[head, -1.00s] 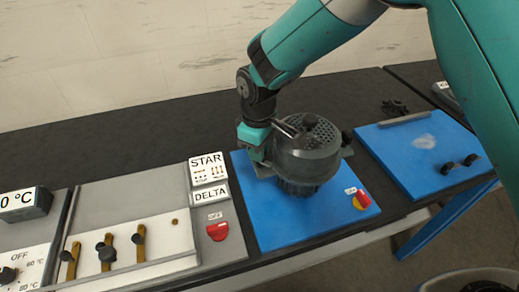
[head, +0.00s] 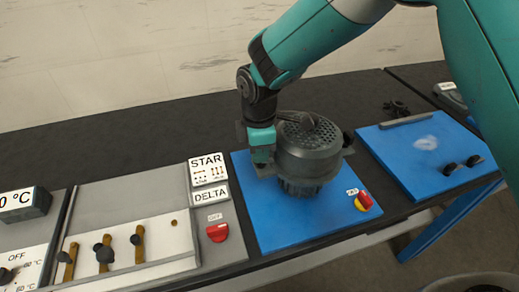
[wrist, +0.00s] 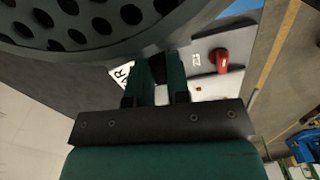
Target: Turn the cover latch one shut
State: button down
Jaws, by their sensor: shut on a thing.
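A grey drum-shaped housing with a perforated round cover (head: 318,137) stands on a blue plate (head: 290,222). The cover's perforated face also shows close up in the wrist view (wrist: 85,22). My gripper (head: 262,158) is at the left side of the cover, pointing down. In the wrist view my gripper (wrist: 158,66) is shut on a small dark part (wrist: 158,70) beside the cover rim. I take it to be cover latch one; the fingers hide most of it, so its angle cannot be told. Another dark knob (head: 347,137) sits at the cover's right side.
A red and yellow switch (head: 364,200) is on the blue plate's right front. A panel with STAR and DELTA signs (head: 208,170) and a red switch (head: 217,232) stands to the left. Another blue plate (head: 420,150) lies to the right. Dark bench top is clear behind.

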jog(key=shift+w+r, duration=0.1)
dwell(0.3)
jog(key=c, duration=1.4)
grip_release()
jog(key=shift+o, duration=0.2)
notch_tip(320, 180, up, 17)
jog(key=b, duration=0.3)
jog(key=shift+r, duration=0.2)
jog(key=s+d+f+m+y, duration=0.1)
jog(key=s+d+m+y, duration=0.1)
jog(key=s+d+m, duration=0.4)
jog(key=s+d+f+m+y, duration=0.1)
jog(key=s+d+m, duration=0.5)
jog(key=s, duration=1)
jog(key=shift+s+d+f+m+y, duration=0.2)
jog(key=shift+d+m+y, duration=0.3)
jog(key=shift+d, duration=0.45)
